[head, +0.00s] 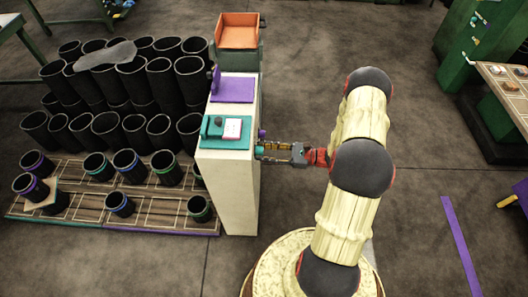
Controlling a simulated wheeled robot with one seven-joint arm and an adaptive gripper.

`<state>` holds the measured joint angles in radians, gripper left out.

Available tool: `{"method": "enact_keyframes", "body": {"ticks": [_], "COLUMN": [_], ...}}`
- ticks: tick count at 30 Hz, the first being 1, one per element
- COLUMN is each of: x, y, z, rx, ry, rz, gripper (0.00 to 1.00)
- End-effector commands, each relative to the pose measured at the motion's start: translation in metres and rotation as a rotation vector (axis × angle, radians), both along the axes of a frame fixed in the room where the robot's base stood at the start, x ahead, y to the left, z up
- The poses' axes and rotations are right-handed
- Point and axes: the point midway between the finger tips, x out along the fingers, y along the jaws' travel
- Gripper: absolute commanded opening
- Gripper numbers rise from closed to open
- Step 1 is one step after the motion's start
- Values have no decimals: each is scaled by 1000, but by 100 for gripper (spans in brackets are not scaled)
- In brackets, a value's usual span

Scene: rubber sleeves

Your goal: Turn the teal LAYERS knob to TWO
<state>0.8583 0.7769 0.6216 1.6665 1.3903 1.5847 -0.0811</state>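A pale cabinet (228,185) stands left of my arm. A small teal part, apparently the LAYERS knob (259,151), shows on the cabinet's right side, at the tips of my gripper (267,151). My gripper reaches in from the right, roughly level, with its fingertips at or very near this teal part. I cannot tell whether the fingers are closed on it or only around it. The knob's pointer, its markings and the word TWO are not readable; the cabinet's right face is seen at a steep angle.
A purple knob (262,133) sits just behind the teal one. Black sleeves (134,80) crowd the left.

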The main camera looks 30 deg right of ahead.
Motion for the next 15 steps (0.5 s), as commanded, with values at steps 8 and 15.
{"method": "enact_keyframes", "body": {"ticks": [8,15], "x": [0,0], "y": [0,0], "z": [0,0], "rx": [0,1], "ry": [0,1], "rz": [0,0], "gripper": [14,5]}}
